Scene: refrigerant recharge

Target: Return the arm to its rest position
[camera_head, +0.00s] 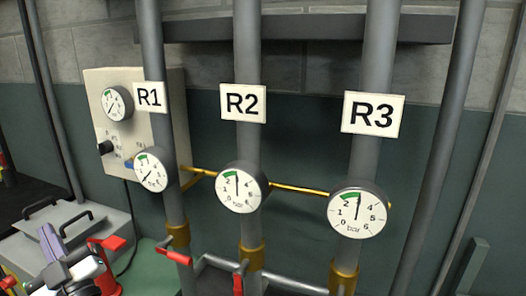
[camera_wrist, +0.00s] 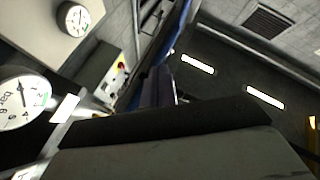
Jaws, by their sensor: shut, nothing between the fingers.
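My gripper (camera_wrist: 170,140) fills the bottom of the wrist view as a large dark grey shape, very close to the camera. It is shut and empty, and its fingertips are not clearly shown. In the head view, three grey pipes carry labels R1 (camera_head: 149,96), R2 (camera_head: 243,102) and R3 (camera_head: 373,114). The R1 gauge (camera_head: 152,171) has its needle pointing down-left. The R2 gauge (camera_head: 240,188) and R3 gauge (camera_head: 357,211) have needles pointing nearly straight up.
A beige control box (camera_head: 140,130) with a gauge hangs behind R1. Red valve handles (camera_head: 174,252) sit low on the pipes. The wrist view shows tilted lit ceiling strips (camera_wrist: 197,64).

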